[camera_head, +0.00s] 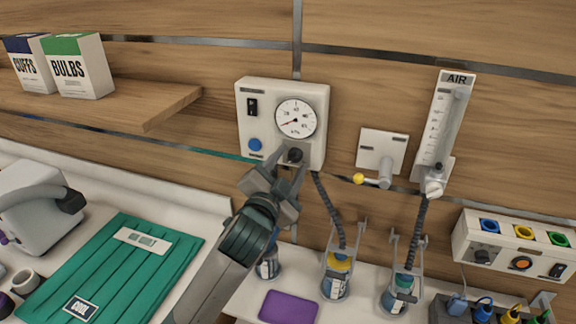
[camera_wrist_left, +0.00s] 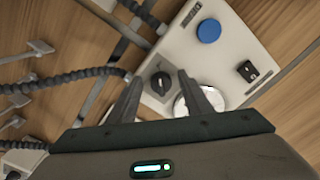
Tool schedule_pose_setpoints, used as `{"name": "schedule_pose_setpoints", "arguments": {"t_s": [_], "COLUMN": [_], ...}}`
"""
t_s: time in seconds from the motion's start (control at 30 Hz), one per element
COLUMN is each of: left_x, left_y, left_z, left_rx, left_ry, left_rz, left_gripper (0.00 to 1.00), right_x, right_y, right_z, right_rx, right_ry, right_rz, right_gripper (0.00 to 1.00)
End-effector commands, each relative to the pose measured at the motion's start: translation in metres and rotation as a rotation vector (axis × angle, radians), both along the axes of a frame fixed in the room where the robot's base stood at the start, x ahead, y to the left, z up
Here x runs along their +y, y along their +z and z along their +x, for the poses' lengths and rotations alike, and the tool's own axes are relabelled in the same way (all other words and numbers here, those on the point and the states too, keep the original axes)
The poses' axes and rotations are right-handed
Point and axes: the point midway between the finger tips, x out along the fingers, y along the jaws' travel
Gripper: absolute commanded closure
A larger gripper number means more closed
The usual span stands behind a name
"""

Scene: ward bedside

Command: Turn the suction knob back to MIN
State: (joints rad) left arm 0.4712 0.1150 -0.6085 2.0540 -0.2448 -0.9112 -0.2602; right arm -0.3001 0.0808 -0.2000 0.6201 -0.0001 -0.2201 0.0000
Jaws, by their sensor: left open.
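The suction unit (camera_head: 316,95) is a white box on the wooden wall with a round gauge (camera_head: 296,118), a blue button (camera_head: 255,145) and a black rocker switch. Its black knob (camera_head: 295,155) sits low on the front on a grey plate. In the left wrist view the knob (camera_wrist_left: 160,84) shows between and just beyond the fingertips. My left gripper (camera_head: 289,163) is open at the knob, with a finger on either side; it also shows in the left wrist view (camera_wrist_left: 160,88). I cannot tell whether the fingers touch the knob. My right gripper is not in view.
A dark hose (camera_head: 328,208) hangs below the unit. A wall valve with a yellow-tipped lever (camera_head: 360,179) and an AIR flowmeter (camera_head: 440,125) are to the right. Jars (camera_head: 336,277) stand on the white counter below. A shelf with boxes (camera_head: 80,67) is at upper left.

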Motion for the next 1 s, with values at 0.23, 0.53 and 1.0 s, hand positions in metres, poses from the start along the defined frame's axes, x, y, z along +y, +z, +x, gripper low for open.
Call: {"name": "schedule_pose_setpoints", "arguments": {"t_s": [0.23,0.53,1.0], "left_x": [0.002,0.013,0.042], "left_y": [-0.001,-0.003,0.000], "left_z": [-0.007,-0.042,-0.129], "left_rx": [-0.001,-0.001,0.000], "left_ry": [0.000,-0.001,-0.001], "left_rz": [0.000,0.000,-0.001], "left_gripper": [0.54,0.54,0.54], "right_x": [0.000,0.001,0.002], "right_y": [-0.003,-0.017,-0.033], "right_z": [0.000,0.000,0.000], "right_rx": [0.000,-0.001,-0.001], "right_ry": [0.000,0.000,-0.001], "right_rz": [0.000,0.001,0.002], "right_gripper": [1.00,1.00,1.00]}}
